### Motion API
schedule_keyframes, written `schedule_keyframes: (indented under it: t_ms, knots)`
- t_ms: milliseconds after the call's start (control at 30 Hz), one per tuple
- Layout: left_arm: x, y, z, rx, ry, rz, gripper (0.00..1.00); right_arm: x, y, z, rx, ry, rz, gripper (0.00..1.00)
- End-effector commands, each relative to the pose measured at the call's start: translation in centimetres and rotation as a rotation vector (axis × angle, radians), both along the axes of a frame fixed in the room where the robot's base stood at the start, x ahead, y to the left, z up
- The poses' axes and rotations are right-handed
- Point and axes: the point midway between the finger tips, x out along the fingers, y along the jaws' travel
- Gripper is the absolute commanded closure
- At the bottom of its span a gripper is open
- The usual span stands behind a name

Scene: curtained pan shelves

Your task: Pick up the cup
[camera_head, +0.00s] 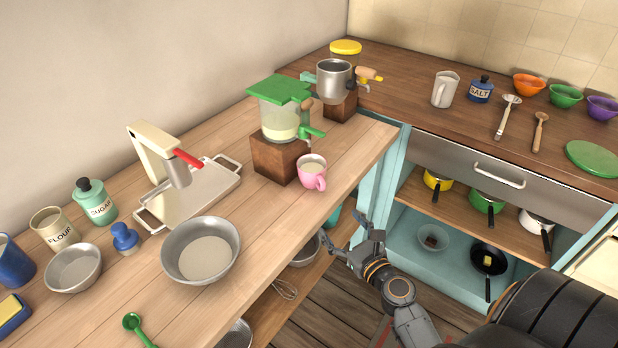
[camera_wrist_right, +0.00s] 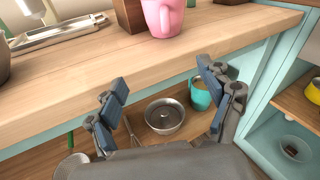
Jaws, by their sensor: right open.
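A pink cup (camera_head: 312,173) stands upright on the wooden counter, in front of the wooden block under the green-lidded grinder. Something pale shows inside it, and its handle faces the front right. The cup also shows at the top of the right wrist view (camera_wrist_right: 163,16), beyond the fingers. My right gripper (camera_head: 350,244) is open and empty, off the counter's front edge, lower than the cup and apart from it. Its two blue-padded fingers (camera_wrist_right: 160,84) are spread in the right wrist view. My left gripper is not in view.
The green-lidded grinder (camera_head: 281,105) stands close behind the cup. A large metal bowl (camera_head: 222,233) is to the left on the counter (camera_head: 268,210). A teal cup (camera_wrist_right: 201,98) and a metal pan (camera_wrist_right: 165,116) sit on the shelf below. Counter wood beside the cup is clear.

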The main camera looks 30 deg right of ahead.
Motion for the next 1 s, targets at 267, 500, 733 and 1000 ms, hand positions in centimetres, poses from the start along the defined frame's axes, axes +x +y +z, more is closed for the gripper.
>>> schedule_keyframes:
  t_ms: [267, 500, 733, 1000]
  knots:
    - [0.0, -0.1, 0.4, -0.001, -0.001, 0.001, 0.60, 1.2, -1.2, 5.1, 0.192, -0.123, -0.030, 0.20]
    - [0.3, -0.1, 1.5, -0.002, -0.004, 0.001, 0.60, 5.8, -1.7, 5.1, 0.186, -0.121, -0.029, 0.20]
    - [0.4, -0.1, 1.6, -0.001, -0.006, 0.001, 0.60, 8.4, -2.0, 4.8, 0.186, -0.119, -0.030, 0.20]
    - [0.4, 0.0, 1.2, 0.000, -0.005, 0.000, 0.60, 11.1, -2.4, 4.1, 0.186, -0.121, -0.029, 0.20]
